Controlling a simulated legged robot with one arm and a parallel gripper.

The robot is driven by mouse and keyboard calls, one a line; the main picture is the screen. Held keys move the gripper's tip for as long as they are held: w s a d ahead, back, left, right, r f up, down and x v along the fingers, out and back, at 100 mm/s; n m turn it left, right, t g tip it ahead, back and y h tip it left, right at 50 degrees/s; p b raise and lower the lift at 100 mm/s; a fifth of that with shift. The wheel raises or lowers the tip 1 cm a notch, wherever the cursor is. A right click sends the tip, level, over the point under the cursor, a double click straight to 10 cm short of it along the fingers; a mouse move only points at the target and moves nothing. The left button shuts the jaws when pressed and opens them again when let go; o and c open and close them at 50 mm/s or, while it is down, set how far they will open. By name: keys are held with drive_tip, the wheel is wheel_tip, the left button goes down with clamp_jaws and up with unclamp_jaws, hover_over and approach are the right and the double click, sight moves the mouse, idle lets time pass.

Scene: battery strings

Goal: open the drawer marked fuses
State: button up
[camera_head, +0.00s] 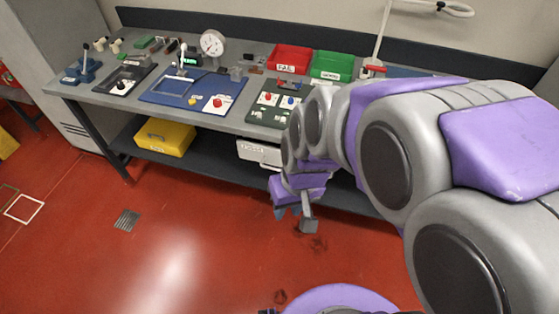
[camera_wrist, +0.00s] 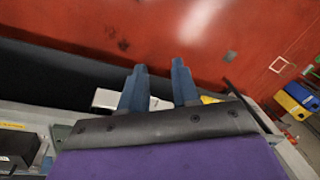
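A white drawer front or box (camera_head: 258,152) hangs under the workbench, right of the yellow bin. It has a dark label that I cannot read for certain and what looks like a pale handle low on its front. My arm hides its right side. My gripper (camera_head: 294,218) is in front of and below it, over the red floor, apart from it. In the wrist view my gripper (camera_wrist: 160,78) has its two blue fingers apart with nothing held. I see no label clearly reading fuses.
The workbench (camera_head: 130,99) carries panels, a gauge (camera_head: 212,43), a red tray (camera_head: 290,58) and a green tray (camera_head: 332,65). A yellow bin (camera_head: 165,137) sits on the lower shelf. The floor (camera_head: 190,230) in front is clear.

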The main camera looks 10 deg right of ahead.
drive_tip(key=w+a+f+n+t, duration=0.1)
drive_tip(key=w+a+f+t, duration=0.1)
drive_tip(key=w+a+f, duration=0.45)
drive_tip(key=w+a+f+t+p, duration=0.1)
drive_tip(key=w+a+f, duration=0.2)
drive_tip(key=w, duration=0.6)
drive_tip(key=w+a+f+n+t, duration=0.1)
drive_tip(key=w+a+f+t, duration=0.1)
drive_tip(key=w+a+f, duration=0.45)
drive_tip(key=w+f+t+h+p, duration=0.1)
drive_tip(key=w+f+t+h, duration=0.2)
drive_tip(key=w+f, duration=0.6)
drive_tip(key=s+d+f+n+t+h, duration=0.2)
drive_tip(key=s+d+f+t+h, duration=0.1)
drive_tip(key=f, duration=0.5)
drive_tip(key=s+d+f+n+t+h+p, duration=0.2)
drive_tip(key=s+d+n+t+h, duration=0.2)
drive_tip(key=s+d+n+t, duration=0.45)
drive_tip(key=shift+m+g, duration=0.65)
drive_tip(key=shift+g, duration=0.1)
drive_tip(key=x, duration=0.5)
drive_tip(key=d+x, duration=0.1)
drive_tip(key=x, duration=0.9)
drive_tip(key=shift+d+p, duration=0.3)
drive_tip(key=shift+p, duration=0.1)
